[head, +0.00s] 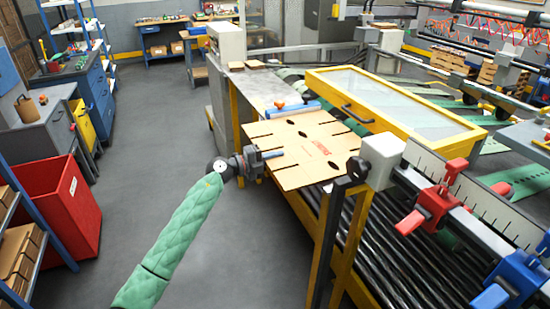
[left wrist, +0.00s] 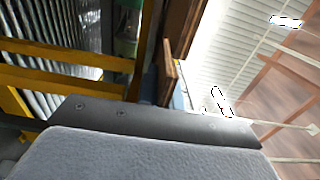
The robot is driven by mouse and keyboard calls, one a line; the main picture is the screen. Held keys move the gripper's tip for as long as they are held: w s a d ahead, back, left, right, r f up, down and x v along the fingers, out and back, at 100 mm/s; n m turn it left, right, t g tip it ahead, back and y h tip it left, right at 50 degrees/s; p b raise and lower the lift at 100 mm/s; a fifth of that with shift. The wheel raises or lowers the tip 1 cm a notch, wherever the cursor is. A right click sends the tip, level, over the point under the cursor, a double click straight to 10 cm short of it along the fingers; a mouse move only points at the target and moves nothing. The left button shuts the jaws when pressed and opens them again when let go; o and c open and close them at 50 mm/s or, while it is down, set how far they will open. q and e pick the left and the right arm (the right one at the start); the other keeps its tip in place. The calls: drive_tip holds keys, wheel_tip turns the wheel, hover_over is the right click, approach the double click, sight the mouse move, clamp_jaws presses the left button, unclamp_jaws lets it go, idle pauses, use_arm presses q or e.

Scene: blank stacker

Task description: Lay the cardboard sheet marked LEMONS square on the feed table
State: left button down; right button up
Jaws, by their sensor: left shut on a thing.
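The tan cardboard sheet (head: 300,165), slotted along its edges and with dark oval holes, spreads over the near end of the grey feed table (head: 262,92) in the head view. Its red print is too small to read. My left gripper (head: 268,156) is shut on the sheet's left edge. The sheet looks roughly level; whether it touches the table beneath is hidden. In the left wrist view, a narrow brown edge (left wrist: 172,72) shows beyond the grey gripper body; I cannot tell if it is the sheet. My right gripper is out of view.
A blue bar with an orange-red end (head: 292,110) lies just behind the sheet. A yellow-framed clear guard (head: 390,100) stands to the right. A white box on a post (head: 383,158) is near the sheet's right corner. A red bin (head: 60,205) stands left; the floor between is clear.

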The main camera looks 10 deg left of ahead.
use_arm(q)
drive_tip(key=shift+f, duration=0.15)
drive_tip(key=shift+f, duration=0.2)
drive_tip(key=c, duration=0.6)
unclamp_jaws()
drive_tip(key=shift+s+a, duration=0.1)
drive_tip(key=v, duration=1)
drive_tip(key=shift+a, duration=0.35)
idle(1.4)
drive_tip(key=shift+s+r, duration=0.1)
drive_tip(key=shift+r, duration=0.05)
